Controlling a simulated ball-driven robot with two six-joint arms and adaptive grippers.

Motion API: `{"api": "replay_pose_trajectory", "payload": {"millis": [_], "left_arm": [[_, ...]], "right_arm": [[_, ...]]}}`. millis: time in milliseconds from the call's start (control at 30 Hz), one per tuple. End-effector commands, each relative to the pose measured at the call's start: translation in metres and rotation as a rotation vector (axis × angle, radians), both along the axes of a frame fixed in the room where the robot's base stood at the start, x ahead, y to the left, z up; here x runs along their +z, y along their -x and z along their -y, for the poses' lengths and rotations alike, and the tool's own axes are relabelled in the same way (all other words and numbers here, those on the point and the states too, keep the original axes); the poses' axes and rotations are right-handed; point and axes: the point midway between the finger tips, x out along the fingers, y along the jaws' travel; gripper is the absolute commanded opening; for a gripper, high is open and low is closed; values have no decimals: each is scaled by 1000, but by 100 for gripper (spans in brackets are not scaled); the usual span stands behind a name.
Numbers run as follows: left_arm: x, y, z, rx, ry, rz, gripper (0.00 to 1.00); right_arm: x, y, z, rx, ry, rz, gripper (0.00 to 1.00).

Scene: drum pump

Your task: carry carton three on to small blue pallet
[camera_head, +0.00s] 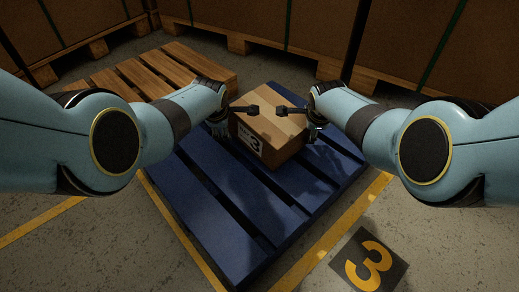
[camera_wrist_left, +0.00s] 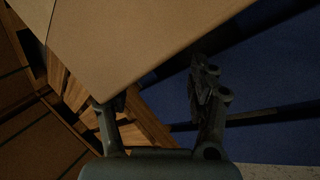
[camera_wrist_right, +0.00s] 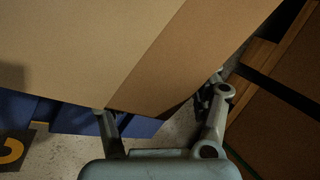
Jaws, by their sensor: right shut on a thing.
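The carton (camera_head: 268,138), brown with a white label marked 3 on its front, is over the rear part of the blue pallet (camera_head: 225,215). I cannot tell whether its underside touches the slats. My left gripper (camera_head: 232,118) is at its left side, with one dark finger over the top; its fingers stand apart in the left wrist view (camera_wrist_left: 160,95), close against the carton's edge. My right gripper (camera_head: 304,120) is shut on the carton at its right side. The carton fills much of the right wrist view (camera_wrist_right: 130,50) and hides part of the fingers.
A wooden pallet (camera_head: 117,78) lies behind and left of the blue one. Large brown boxes (camera_head: 235,22) on pallets line the back. Yellow floor lines run beside the blue pallet, and a floor plate marked 3 (camera_head: 368,262) lies at front right. The pallet's front is bare.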

Motion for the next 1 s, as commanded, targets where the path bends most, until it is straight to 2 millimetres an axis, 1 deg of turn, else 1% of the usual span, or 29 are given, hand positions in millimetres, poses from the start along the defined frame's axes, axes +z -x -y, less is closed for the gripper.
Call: {"api": "replay_pose_trajectory", "payload": {"millis": [33,167,367,433,567,767,933,1000], "left_arm": [[-2,1,6,-4,7,-2,58],[-4,1,4,-2,8,-2,58],[-4,0,-19,0,4,0,58],[-4,0,-27,1,3,0,64],[-4,0,-33,-1,3,0,81],[-4,0,-34,0,2,0,81],[-4,0,-34,0,1,1,81],[-4,0,-34,0,1,1,81]], "right_arm": [[1,-2,-6,2,-11,6,58],[-1,-2,-5,-1,-11,6,58],[-3,-1,18,-2,-6,4,58],[-3,-1,26,-2,-5,4,58],[-3,-1,32,0,-4,4,58],[-3,-1,34,0,-2,2,58],[-4,0,34,0,-2,1,80],[-4,0,34,0,-1,1,81]]}}
